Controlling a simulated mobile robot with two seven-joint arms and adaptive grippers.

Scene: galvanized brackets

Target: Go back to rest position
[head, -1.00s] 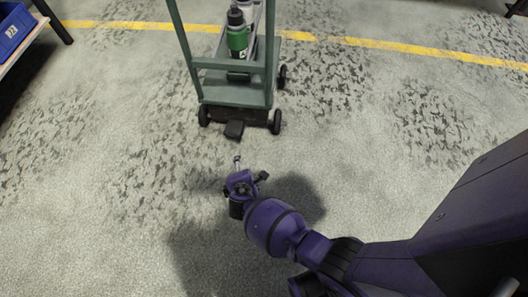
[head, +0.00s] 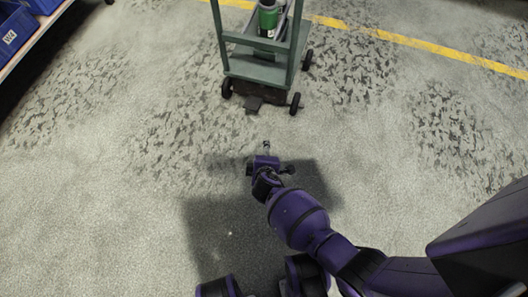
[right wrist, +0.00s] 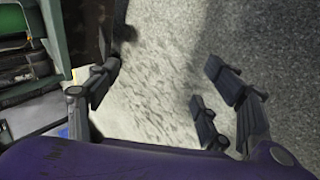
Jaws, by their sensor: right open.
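My right gripper (head: 271,162) hangs over the bare floor in front of the green cart (head: 262,68) in the head view. Its fingers also show in the right wrist view (right wrist: 162,88), spread apart with only floor between them. It is open and empty. My left gripper is not in view. I see no bracket in either view.
The cart carries a green-labelled bottle (head: 268,20) and stands on dark wheels. Its edge fills the left of the right wrist view. Blue bins (head: 14,32) sit on a shelf at the upper left. A yellow line (head: 420,45) crosses the floor. Wide floor around is clear.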

